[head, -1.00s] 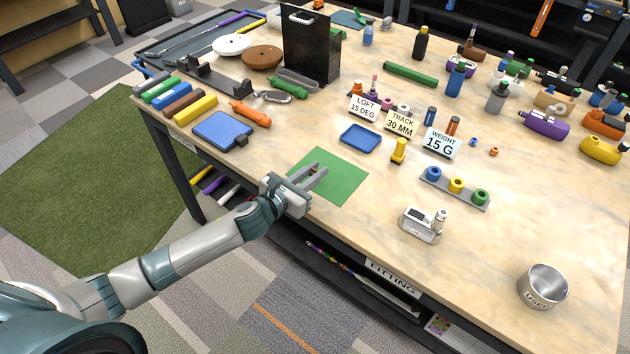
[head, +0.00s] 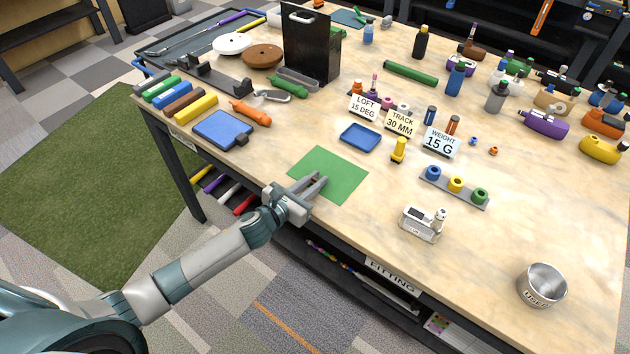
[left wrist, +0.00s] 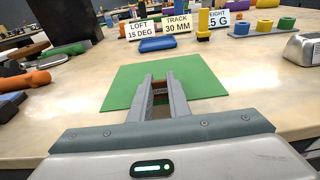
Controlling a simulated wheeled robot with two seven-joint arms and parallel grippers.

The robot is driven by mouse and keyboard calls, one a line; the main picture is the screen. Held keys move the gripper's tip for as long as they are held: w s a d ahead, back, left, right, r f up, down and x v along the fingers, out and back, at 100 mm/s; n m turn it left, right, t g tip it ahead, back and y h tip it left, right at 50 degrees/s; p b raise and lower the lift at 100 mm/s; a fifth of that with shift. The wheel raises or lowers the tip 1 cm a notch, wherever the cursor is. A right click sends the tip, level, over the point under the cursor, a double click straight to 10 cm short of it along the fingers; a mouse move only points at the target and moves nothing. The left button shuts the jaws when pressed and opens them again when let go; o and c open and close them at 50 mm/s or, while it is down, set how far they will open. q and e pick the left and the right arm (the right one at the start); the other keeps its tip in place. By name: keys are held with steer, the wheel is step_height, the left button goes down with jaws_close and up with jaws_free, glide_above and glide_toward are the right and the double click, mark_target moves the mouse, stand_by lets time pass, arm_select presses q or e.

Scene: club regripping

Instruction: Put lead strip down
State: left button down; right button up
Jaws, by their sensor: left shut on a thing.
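My left gripper (head: 314,181) is over the front-left edge of the green mat (head: 340,176) on the table. In the left wrist view its two fingers (left wrist: 161,82) point forward over the mat (left wrist: 205,82). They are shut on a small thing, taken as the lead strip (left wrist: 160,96). Only a thin brownish-grey bit of it shows between the fingers, and the rest is hidden. I cannot tell whether it touches the mat. My right gripper is not in view.
A blue tray (head: 360,134) and a yellow piece (head: 398,150) stand beyond the mat. A white device (head: 423,224) and a steel bowl (head: 543,286) stand to the right. A blue box (head: 222,128) and an orange-handled tool (head: 250,114) lie to the left. The mat is otherwise bare.

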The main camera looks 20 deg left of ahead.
arm_select(q)
steer(key=shift+s+f, duration=0.1)
steer(key=shift+f, duration=0.25)
steer(key=c, duration=1.7)
jaws_free()
steer(key=shift+o, duration=0.2)
steer(key=shift+s+f, duration=0.1)
steer(key=shift+f, duration=0.1)
steer(key=shift+s+d+f, duration=0.1)
steer(key=shift+r, duration=0.35)
steer(key=r+b+v, duration=0.1)
steer(key=b+v, duration=0.1)
steer(key=v, duration=0.9)
steer(key=shift+a, duration=0.25)
